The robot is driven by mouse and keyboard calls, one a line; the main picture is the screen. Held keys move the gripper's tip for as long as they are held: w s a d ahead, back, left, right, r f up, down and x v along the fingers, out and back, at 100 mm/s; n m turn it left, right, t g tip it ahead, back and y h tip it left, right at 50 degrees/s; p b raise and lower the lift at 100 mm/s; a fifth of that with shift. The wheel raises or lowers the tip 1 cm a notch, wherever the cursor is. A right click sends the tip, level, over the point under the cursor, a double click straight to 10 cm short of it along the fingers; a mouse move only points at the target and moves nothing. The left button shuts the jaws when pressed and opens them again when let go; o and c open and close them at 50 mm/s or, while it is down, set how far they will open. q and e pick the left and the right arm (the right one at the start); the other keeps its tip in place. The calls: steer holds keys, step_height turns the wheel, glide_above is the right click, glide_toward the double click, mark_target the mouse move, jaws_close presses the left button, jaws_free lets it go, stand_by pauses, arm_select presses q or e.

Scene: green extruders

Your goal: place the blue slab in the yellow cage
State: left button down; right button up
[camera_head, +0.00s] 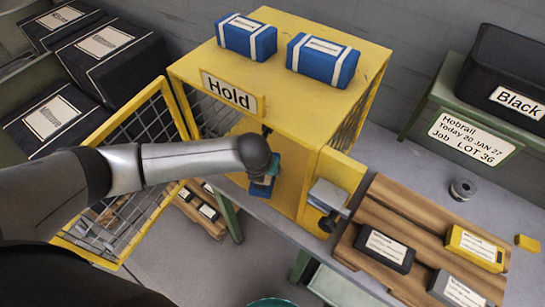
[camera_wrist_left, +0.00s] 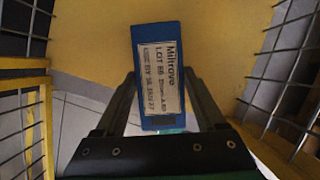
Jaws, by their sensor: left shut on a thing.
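The blue slab (camera_wrist_left: 160,78) with a white printed label is held between the fingers of my left gripper (camera_wrist_left: 163,108) in the left wrist view. In the head view the gripper (camera_head: 265,172) is at the open front of the yellow cage (camera_head: 292,160), mostly hidden by my own arm. Only a small part of the slab (camera_head: 262,188) shows below the wrist. The cage has a "Hold" sign (camera_head: 233,93), and its mesh door (camera_head: 125,165) stands open to the left. I cannot tell how far inside the slab is. My right gripper is not in view.
Two blue strapped packs (camera_head: 246,37) lie on the cage top. A wooden pallet (camera_head: 405,220) with black, yellow and grey blocks is at right. A black bin (camera_head: 505,70) stands behind. Black cases (camera_head: 100,52) are at upper left. A grey metal part (camera_head: 328,195) sits beside the cage.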

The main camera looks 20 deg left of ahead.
arm_select(q)
steer(key=w+b, duration=0.2)
steer(key=w, duration=0.1)
steer(key=w+b, duration=0.3)
steer(key=w, duration=0.1)
steer(key=shift+w+a+f+b, duration=0.15)
steer(key=shift+b, duration=0.2)
steer(key=shift+w+b, duration=0.3)
steer(key=shift+w, duration=0.15)
steer(key=shift+w+b, duration=0.35)
steer(key=shift+b, duration=0.1)
step_height(320, 180, down, 3)
steer(key=b, duration=0.4)
steer(key=shift+f+b, duration=0.15)
steer(key=shift+b, duration=0.25)
jaws_free()
